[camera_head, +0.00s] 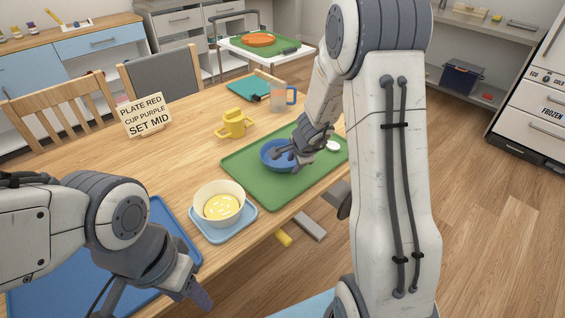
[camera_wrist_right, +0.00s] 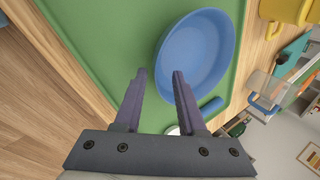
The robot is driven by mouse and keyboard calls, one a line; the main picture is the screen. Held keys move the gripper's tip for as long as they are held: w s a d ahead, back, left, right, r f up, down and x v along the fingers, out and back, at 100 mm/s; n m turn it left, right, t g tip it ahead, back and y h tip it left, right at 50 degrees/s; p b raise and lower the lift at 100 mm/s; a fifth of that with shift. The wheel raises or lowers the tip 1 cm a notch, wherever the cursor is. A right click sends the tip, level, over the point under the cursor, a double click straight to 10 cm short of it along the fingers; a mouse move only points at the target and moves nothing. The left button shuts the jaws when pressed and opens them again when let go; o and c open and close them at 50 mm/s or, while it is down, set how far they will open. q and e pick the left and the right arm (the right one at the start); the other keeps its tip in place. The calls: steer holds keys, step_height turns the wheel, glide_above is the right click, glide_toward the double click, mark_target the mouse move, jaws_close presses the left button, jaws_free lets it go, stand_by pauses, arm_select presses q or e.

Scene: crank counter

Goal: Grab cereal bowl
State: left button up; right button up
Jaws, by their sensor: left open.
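A cream bowl (camera_head: 219,204) with pale yellow contents and light bits stands on a small light-blue tray (camera_head: 236,233) near the table's front edge. A blue bowl (camera_head: 272,157) sits on a green mat (camera_head: 260,189); it also fills the upper middle of the right wrist view (camera_wrist_right: 200,50). My right gripper (camera_head: 291,152) is over the blue bowl. In the right wrist view its two fingers (camera_wrist_right: 161,74) are spread, with the bowl's near rim beyond and partly between the tips; contact cannot be told. My left gripper (camera_head: 196,292) is open and empty, below and left of the cream bowl.
A yellow cup (camera_head: 231,124), a clear cup with blue handle (camera_head: 284,97) and a teal item (camera_head: 247,88) stand behind. A sign (camera_head: 146,116) reads "PLATE RED CUP PURPLE SET MID". A blue mat (camera_head: 180,232) lies at left.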

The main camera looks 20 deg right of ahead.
steer(key=shift+b+x, duration=0.3)
steer(key=shift+x, duration=0.75)
jaws_close()
steer(key=shift+r, duration=0.15)
stand_by(0.5)
